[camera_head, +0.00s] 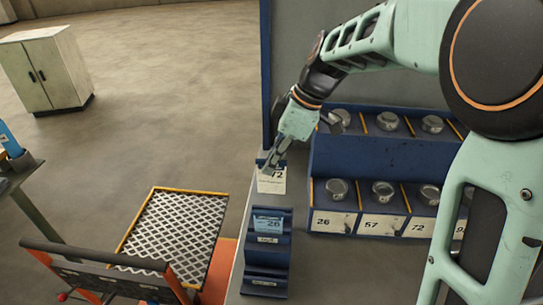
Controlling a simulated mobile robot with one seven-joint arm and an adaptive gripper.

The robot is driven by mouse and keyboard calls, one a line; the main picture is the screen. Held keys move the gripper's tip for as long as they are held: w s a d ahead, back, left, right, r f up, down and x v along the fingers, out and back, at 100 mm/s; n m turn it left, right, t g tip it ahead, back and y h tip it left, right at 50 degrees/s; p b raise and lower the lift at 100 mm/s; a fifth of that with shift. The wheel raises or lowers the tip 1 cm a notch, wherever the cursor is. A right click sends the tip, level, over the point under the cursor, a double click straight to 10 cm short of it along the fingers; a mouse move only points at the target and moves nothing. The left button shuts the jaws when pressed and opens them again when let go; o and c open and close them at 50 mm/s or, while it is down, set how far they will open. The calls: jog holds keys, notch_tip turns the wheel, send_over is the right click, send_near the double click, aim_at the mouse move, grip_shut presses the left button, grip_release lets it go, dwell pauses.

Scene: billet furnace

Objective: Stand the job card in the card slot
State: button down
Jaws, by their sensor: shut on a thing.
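A cream job card (271,184) marked 72 hangs upright from my gripper (269,165), which is shut on its upper edge. The card is just behind the dark blue card holder (284,268), on the narrow grey surface. The holder is stepped. A light blue card (268,225) marked 26 stands in its upper part, above a small white label. Another label shows lower down on its front. I cannot tell whether the 72 card touches the holder, and the gripper covers part of its top.
A blue two-tier rack (390,153) with round metal pieces stands to the right, with tags such as 26, 57 and 72. A mesh-topped platform (178,228) with orange parts is at lower left. A cabinet (47,68) stands far left. Floor between is clear.

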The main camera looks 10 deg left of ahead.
aim_at(271, 190)
jog(key=shift+f+b, duration=3.4)
jog(key=shift+f, duration=1.25)
jog(key=c, duration=2)
grip_release()
jog(key=shift+r, duration=0.1)
